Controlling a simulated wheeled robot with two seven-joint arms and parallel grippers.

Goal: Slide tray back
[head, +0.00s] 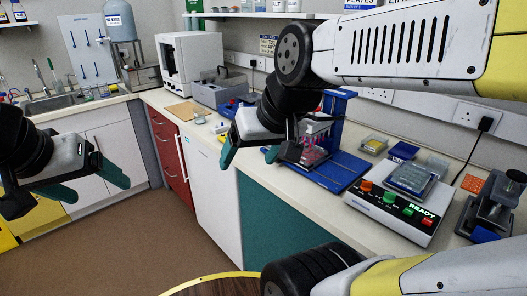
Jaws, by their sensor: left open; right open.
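A blue stand (341,112) rises from a flat blue base (343,175) on the right-hand bench. A small tray-like holder with pink contents (313,155) sits low at the stand; my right gripper and wrist partly hide it. I cannot tell for sure which part is the task's tray. My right gripper (250,153) is open at the bench's front edge, left of the holder, its teal fingers pointing down and apart. Whether it touches anything is unclear. My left gripper (90,183) is open and empty over the floor at far left, away from the bench.
A white control box (392,217) with coloured buttons and a lit READY sign bears a clear-lidded plate (411,178). A dark clamp-like device (490,205) stands at far right. A grey box (220,90) and white machine (187,57) stand farther back. The floor (130,240) is clear.

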